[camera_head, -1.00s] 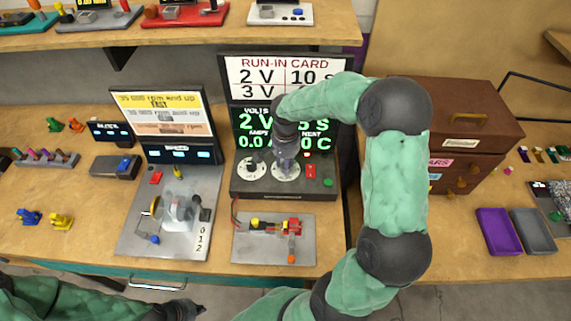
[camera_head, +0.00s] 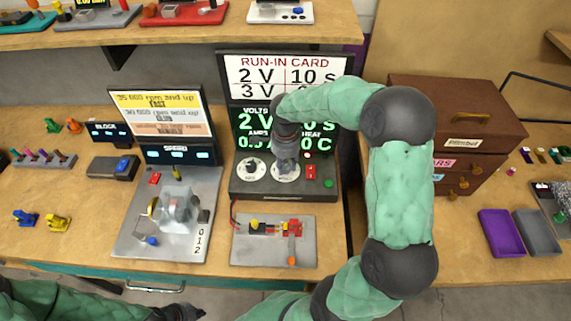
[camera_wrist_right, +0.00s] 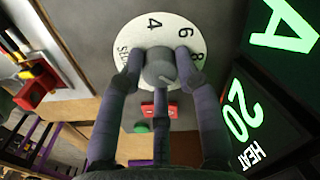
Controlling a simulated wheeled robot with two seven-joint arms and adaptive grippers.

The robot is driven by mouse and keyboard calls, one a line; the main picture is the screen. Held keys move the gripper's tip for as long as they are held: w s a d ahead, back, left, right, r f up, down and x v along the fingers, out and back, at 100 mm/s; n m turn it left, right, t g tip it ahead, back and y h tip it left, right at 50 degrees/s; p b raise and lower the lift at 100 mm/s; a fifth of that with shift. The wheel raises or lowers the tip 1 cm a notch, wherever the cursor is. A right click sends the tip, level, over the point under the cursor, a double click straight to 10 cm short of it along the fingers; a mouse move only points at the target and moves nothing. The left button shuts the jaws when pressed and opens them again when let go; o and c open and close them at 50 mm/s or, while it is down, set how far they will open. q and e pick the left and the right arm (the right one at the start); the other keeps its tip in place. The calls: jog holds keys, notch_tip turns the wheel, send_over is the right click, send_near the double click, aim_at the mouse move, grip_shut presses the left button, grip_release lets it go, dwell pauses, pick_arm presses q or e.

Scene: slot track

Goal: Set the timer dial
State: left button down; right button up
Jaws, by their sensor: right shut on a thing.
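The timer dial is the right-hand white dial (camera_head: 290,176) on the dark control box, partly hidden by my right gripper (camera_head: 285,163). In the right wrist view its white face (camera_wrist_right: 133,48) shows 4, 6, 8 and SEC around a grey knob (camera_wrist_right: 159,70). My right gripper (camera_wrist_right: 160,76) is shut on the knob, with its fingers on both sides. The run-in card (camera_head: 283,85) reads 2 V, 10 s on its top row; the lower row is partly hidden. The green display (camera_head: 252,122) is partly covered by my arm. My left gripper (camera_head: 182,312) is at the bottom edge, its fingers unclear.
Another white dial (camera_head: 251,169) sits just left of the timer dial. Red and green buttons (camera_head: 328,183) are at its right. A grey plate with a small motor rig (camera_head: 273,240) lies in front of the box. A wooden drawer chest (camera_head: 455,110) stands at the right.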

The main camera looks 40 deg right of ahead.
aim_at(285, 166)
jog(key=shift+m, duration=0.3)
jog(key=o, duration=1.1)
jog(key=shift+o, duration=0.2)
notch_tip(285, 166, up, 12)
dwell(0.4)
